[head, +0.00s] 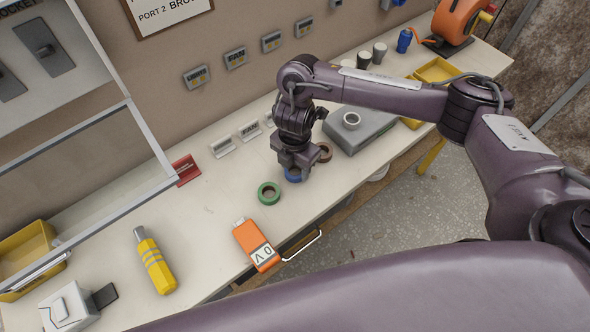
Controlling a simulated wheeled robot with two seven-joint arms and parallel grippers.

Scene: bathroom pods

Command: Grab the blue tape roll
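The blue tape roll (292,178) lies on the pale workbench, mostly covered by my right gripper. My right gripper (296,170) points down directly over it, with its lower end at the roll. The fingertips are hidden, so I cannot tell whether they are around the roll or closed on it. A green tape roll (269,193) lies just left of the blue one. My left gripper is not in view.
An orange device (257,246) and a yellow tool (155,262) lie on the workbench (200,225) to the left. A metal-framed panel (100,110) rises at the left.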

